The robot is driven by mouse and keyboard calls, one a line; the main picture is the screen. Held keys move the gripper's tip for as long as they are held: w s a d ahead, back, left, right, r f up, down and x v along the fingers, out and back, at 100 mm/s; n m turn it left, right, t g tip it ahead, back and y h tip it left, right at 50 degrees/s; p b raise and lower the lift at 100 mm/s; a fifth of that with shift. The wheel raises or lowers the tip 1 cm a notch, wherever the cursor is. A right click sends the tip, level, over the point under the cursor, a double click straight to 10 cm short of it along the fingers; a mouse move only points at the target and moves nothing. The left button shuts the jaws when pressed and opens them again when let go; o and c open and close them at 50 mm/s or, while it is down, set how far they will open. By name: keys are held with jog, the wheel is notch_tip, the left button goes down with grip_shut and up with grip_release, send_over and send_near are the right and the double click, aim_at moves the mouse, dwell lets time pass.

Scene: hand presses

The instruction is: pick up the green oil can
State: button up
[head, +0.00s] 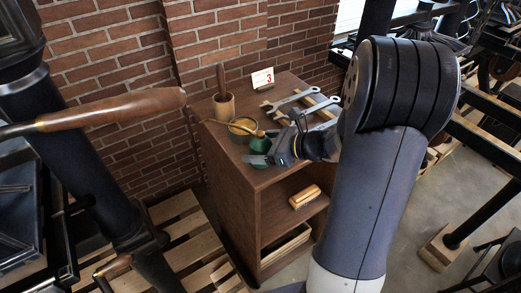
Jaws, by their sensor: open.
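The green oil can (260,145) stands on top of the brown wooden cabinet, near its front left edge. A brass-coloured top shows above its green body, and a thin spout-like piece seems to run from it to the left, across a tin. My gripper (265,148) reaches in from the right, low over the cabinet top. Its jaws are open, with the can's green body at or between the fingertips. I cannot tell whether they touch it. My gripper hides part of the can's right side and base.
The cabinet (231,160) also bears a tin (241,129), a wooden cup (223,107) with a handle in it, wrenches (294,98) and a card marked 3 (262,78). Another green thing shows partly behind my gripper. A brick wall stands behind; a black press (75,165) stands left.

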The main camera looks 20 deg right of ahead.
jog(key=c, duration=1.3)
jog(key=shift+r, duration=0.1)
jog(key=shift+c, duration=0.2)
